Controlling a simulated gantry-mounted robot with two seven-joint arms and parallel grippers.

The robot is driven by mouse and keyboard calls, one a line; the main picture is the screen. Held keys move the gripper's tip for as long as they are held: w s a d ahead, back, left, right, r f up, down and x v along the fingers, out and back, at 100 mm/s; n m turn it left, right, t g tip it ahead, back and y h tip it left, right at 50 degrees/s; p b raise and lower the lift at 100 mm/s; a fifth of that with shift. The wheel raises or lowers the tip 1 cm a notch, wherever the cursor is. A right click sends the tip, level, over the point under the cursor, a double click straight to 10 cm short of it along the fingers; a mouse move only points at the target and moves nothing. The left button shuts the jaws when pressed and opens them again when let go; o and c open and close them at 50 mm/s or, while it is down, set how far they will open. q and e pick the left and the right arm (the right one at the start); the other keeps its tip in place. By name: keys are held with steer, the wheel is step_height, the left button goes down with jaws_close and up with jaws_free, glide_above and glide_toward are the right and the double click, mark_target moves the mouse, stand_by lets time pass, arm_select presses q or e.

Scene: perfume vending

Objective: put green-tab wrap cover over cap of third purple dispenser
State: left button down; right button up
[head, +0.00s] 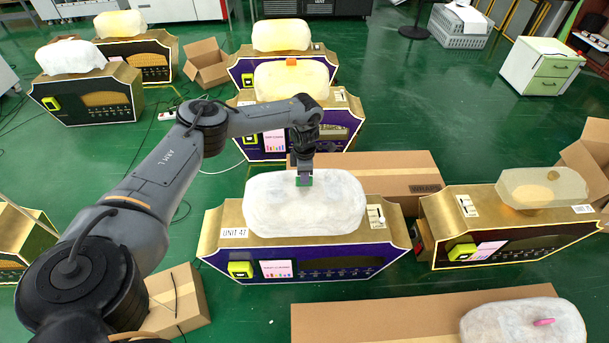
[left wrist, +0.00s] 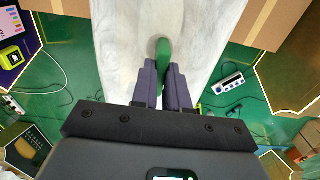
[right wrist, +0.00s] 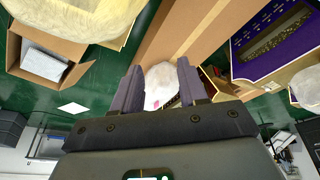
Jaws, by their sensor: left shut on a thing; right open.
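A white wrap cover (head: 270,207) with a green tab (head: 304,181) sits at the top of the front purple dispenser (head: 345,268), labelled UNIT 47. The cap is hidden; I cannot tell whether the cover rests on it or hangs just above. My left gripper (head: 304,172) is shut on the green tab from above. In the left wrist view, its fingers (left wrist: 165,72) pinch the tab (left wrist: 163,50) at the edge of the cover (left wrist: 130,30). My right gripper (right wrist: 160,78) is open and empty, and outside the head view.
A white cover with a pink tab (head: 543,322) lies on a cardboard box (head: 390,315) at front right. A purple dispenser under an orange-tab cover (head: 290,84) stands behind. A dark dispenser (head: 500,243) stands right. A long carton (head: 390,172) lies behind UNIT 47.

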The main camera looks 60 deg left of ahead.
arm_select(q)
steer(key=shift+f, duration=0.45)
stand_by(0.3)
steer(key=c, duration=1.1)
jaws_free()
steer(key=shift+o, duration=0.2)
step_height(320, 180, up, 9)
steer(key=shift+r+p, duration=0.15)
steer(key=shift+p, duration=1.1)
steer(key=shift+r, duration=0.8)
